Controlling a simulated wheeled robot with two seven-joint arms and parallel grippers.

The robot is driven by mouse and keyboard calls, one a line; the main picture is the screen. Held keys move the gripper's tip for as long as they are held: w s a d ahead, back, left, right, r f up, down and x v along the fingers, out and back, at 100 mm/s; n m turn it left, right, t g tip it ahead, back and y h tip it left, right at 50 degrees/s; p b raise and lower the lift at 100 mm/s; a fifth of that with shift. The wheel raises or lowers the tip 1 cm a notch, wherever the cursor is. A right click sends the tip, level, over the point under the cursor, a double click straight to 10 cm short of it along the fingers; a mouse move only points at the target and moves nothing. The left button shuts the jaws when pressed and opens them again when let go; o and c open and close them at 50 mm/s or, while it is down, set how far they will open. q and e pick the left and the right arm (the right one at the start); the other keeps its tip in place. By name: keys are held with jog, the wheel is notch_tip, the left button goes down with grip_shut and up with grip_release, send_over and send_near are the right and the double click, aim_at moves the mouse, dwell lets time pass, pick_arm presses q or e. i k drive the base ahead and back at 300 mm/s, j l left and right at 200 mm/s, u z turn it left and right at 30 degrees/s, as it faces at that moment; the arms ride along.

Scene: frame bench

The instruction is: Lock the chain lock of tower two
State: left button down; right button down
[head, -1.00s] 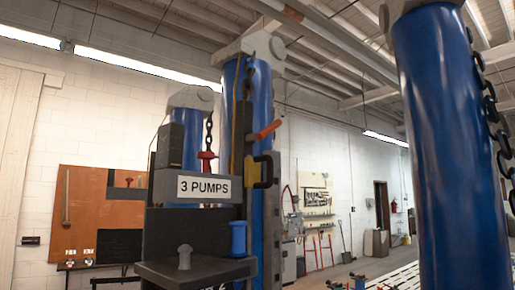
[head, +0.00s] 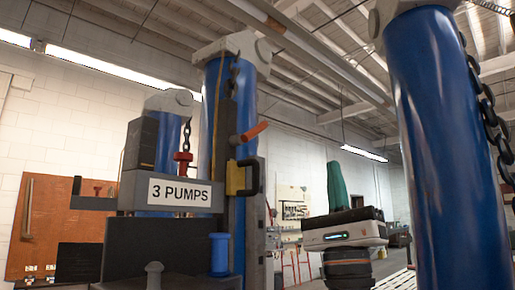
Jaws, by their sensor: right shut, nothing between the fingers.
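Three blue towers show: a small one (head: 168,133) at the back left, a middle one (head: 243,105), and a large near one (head: 445,150) at right. I cannot tell by a label which is tower two. A dark chain (head: 489,105) hangs along the near tower's right side; a shorter chain (head: 187,136) hangs above a red fitting (head: 183,161) at left. The middle tower bears an orange handle (head: 254,131) and a yellow-and-black catch (head: 240,178). My right gripper (head: 336,170) points up, its green fingers shut and empty, between the middle and near towers, apart from both. My left gripper is out of view.
A grey block signed "3 PUMPS" (head: 180,192) stands before the left towers, with a blue knob (head: 219,255) and a grey knob (head: 154,275) below it. An orange board (head: 40,225) is on the back wall. Open room shows behind my gripper.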

aim_at(238, 139)
jog(key=i+j, duration=0.15)
jog(key=i, duration=0.25)
jog(key=i+j, duration=0.2)
jog(key=i, duration=0.2)
